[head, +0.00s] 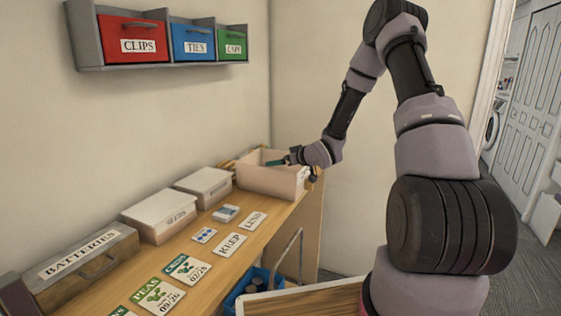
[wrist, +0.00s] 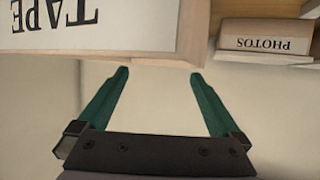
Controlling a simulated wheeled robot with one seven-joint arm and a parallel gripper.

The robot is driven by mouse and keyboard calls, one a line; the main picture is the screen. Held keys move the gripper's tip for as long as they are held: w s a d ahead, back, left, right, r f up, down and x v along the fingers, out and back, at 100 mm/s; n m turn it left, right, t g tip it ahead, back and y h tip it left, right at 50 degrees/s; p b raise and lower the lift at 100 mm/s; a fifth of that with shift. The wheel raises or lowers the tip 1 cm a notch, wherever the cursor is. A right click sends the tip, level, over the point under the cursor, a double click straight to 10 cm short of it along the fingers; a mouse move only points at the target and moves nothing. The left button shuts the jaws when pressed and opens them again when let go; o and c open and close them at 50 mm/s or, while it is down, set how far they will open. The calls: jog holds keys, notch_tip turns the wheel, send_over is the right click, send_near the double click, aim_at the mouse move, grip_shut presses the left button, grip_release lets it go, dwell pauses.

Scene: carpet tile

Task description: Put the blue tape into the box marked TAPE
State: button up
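A pale open-topped box (head: 256,178) stands at the far end of the wooden counter. The box marked TAPE (wrist: 150,30) shows upside down at the top left of the wrist view; I cannot tell for certain that it is the same box. My gripper (head: 276,161) is at the open box's rim in the head view, its depth relative to the box unclear. In the wrist view its two green fingers (wrist: 158,75) are spread wide with nothing between them. I cannot make out the blue tape in either view; the box's inside is mostly hidden.
A box marked PHOTOS (wrist: 265,42) is beside the TAPE box in the wrist view. Lidded boxes (head: 160,214) and a BATTERIES box (head: 85,268) line the wall. Cards (head: 186,268) lie along the counter. A wall shelf (head: 90,40) holds labelled bins. A blue crate (head: 236,297) sits lower down.

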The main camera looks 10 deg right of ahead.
jog(key=s+d+r+m+g+h, duration=0.1)
jog(key=s+d+r+m+h, duration=0.25)
jog(key=s+d+r, duration=0.45)
jog(key=s+d+r+m+g+h, duration=0.15)
jog(key=s+d+r+h, duration=0.25)
jog(key=s+r, duration=0.75)
jog(key=s+a+r+m+y, duration=0.1)
jog(key=s+a+r, duration=0.1)
jog(key=s, duration=0.5)
jog(key=s+a+r+m+g, duration=0.1)
jog(key=s+a+r+m, duration=0.1)
jog(key=s+r, duration=0.2)
jog(key=s+a+r+m+g+y, duration=0.1)
jog(key=s+a+r+m, duration=0.1)
jog(key=s, duration=0.7)
jog(key=shift+s+a+r+y, duration=0.15)
jog(key=shift+s+r+y, duration=0.25)
jog(key=shift+r, duration=0.3)
jog(key=shift+w, duration=0.1)
